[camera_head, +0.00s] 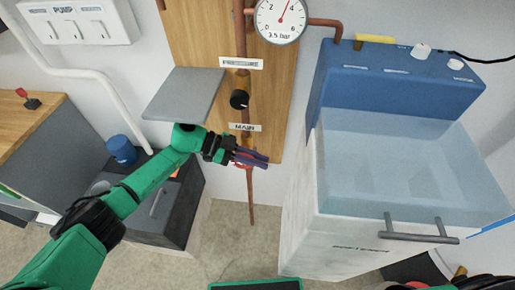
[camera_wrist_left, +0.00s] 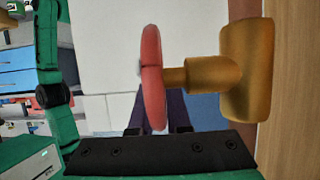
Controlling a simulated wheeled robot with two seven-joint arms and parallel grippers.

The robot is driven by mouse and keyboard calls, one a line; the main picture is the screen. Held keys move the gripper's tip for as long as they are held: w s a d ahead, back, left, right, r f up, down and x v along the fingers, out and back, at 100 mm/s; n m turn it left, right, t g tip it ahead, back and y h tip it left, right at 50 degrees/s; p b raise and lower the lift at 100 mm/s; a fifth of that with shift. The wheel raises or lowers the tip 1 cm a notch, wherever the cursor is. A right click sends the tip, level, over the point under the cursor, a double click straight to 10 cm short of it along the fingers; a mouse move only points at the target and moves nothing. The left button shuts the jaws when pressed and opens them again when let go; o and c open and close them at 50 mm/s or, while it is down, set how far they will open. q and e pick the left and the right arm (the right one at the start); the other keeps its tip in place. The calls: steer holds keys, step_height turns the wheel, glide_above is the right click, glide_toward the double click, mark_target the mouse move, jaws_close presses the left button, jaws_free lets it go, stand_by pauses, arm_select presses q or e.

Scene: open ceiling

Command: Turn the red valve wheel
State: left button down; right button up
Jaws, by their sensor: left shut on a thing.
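The red valve wheel (camera_wrist_left: 153,80) shows edge-on in the left wrist view, on a brass stem and valve body (camera_wrist_left: 243,72). In the head view only a little red of the wheel (camera_head: 239,165) shows below the MAIN label (camera_head: 245,127); my gripper hides the rest. My left gripper (camera_head: 252,158) is at the wheel, with its purple fingers on either side of the rim. It is shut on the wheel's lower rim in the wrist view (camera_wrist_left: 160,115). My right gripper is out of view.
A copper pipe (camera_head: 251,200) runs down the wooden board (camera_head: 282,110), with a black knob (camera_head: 239,99) above the MAIN label and a gauge (camera_head: 280,18) at the top. A grey shelf (camera_head: 184,93) juts out left. A blue-topped unit (camera_head: 395,85) stands right.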

arm_select(q)
steer(key=y+p, duration=0.1)
steer(key=p, duration=0.1)
steer(key=f+y+p, duration=0.1)
steer(key=shift+t+y+p, duration=0.3)
steer(key=shift+p, duration=0.05)
steer(key=c, duration=0.9)
jaws_free()
steer(key=shift+d, duration=0.1)
